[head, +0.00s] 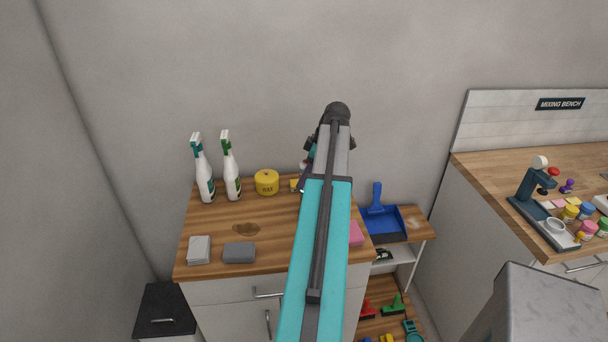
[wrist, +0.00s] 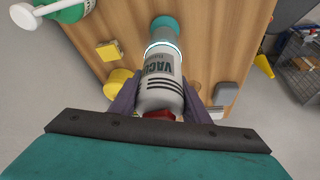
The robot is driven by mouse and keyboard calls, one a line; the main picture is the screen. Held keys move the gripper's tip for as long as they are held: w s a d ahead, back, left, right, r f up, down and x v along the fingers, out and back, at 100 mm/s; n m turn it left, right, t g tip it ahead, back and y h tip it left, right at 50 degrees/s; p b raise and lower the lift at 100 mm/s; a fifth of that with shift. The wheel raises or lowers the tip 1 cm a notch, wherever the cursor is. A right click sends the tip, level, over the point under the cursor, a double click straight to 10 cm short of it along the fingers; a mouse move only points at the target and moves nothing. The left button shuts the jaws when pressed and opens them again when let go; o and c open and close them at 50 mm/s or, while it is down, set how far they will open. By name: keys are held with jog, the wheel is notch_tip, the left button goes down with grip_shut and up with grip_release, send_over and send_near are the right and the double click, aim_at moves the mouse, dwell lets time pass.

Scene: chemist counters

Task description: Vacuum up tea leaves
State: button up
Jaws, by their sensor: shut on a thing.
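My gripper (wrist: 162,104) is shut on a small hand vacuum (wrist: 160,68), a white and grey body with a teal end and lettering beginning "VACU". The vacuum points away from the wrist, over the wooden counter top. In the head view my arm covers most of the gripper and vacuum, near the back of the counter. A brown patch (head: 246,229) lies on the middle of the counter top (head: 212,222). A paler patch (head: 415,223) shows on the low side shelf. I cannot tell which patch is tea leaves.
Two spray bottles (head: 204,172) and a yellow wax tin (head: 267,182) stand at the back. A white cloth stack (head: 199,249), a grey sponge (head: 239,252) and a pink block (head: 356,234) lie in front. A blue dustpan (head: 384,221) is right, beyond my arm.

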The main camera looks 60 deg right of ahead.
jog(key=shift+s+a, duration=0.4)
jog(key=shift+a, duration=0.3)
dwell(0.5)
jog(key=shift+s+a, duration=0.8)
jog(key=shift+a, duration=0.2)
jog(key=shift+r, duration=0.1)
notch_tip(320, 180, up, 9)
jog(key=p, duration=0.5)
dwell(0.9)
